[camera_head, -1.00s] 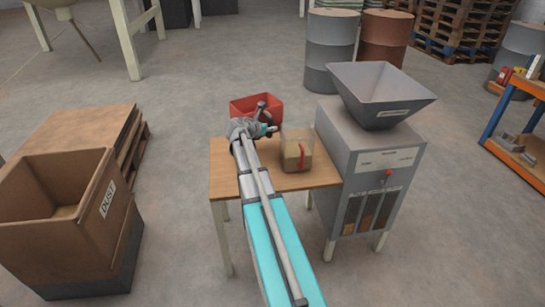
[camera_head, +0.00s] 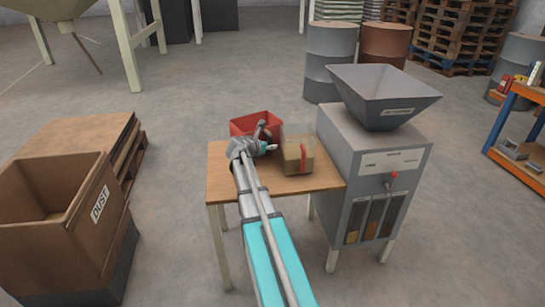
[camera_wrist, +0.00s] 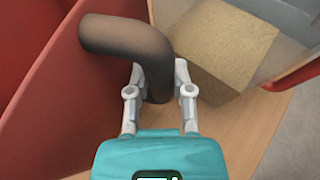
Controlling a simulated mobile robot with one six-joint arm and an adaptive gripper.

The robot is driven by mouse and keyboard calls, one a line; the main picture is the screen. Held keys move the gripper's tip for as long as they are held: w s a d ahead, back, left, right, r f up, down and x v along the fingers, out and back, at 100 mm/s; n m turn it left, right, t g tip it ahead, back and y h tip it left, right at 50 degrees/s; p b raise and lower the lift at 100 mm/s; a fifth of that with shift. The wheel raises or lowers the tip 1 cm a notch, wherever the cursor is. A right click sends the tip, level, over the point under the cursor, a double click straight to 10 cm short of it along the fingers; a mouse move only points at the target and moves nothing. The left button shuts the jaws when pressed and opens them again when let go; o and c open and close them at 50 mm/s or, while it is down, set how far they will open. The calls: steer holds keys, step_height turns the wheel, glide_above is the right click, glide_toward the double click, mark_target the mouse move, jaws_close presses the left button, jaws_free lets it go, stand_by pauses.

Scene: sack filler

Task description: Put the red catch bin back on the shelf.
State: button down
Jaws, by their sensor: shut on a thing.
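The red catch bin (camera_head: 243,126) is at the back edge of the wooden table in the head view. Its red wall fills the left of the wrist view (camera_wrist: 40,100). My gripper (camera_wrist: 160,85) is shut on a thick dark handle (camera_wrist: 128,40) beside that wall; it shows small in the head view (camera_head: 258,146). I cannot tell whether the bin touches the tabletop. A blue and orange shelf (camera_head: 506,120) stands at the far right, partly out of view, with small items on it.
A clear tub of grain (camera_head: 299,157) with a red strip stands on the table (camera_head: 225,182), close right of my gripper. The grey sack filler (camera_head: 345,155) is right of it. A dust box (camera_head: 35,235) and pallet (camera_head: 75,145) are at left. Floor before the shelf looks clear.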

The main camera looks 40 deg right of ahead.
mark_target(268, 154)
stand_by(0.3)
step_height(268, 154, down, 4)
steer(key=b, duration=0.4)
steer(key=shift+f, duration=0.1)
stand_by(0.3)
steer(key=c, duration=0.5)
jaws_free()
steer(key=p+v, duration=0.4)
steer(key=v, duration=0.8)
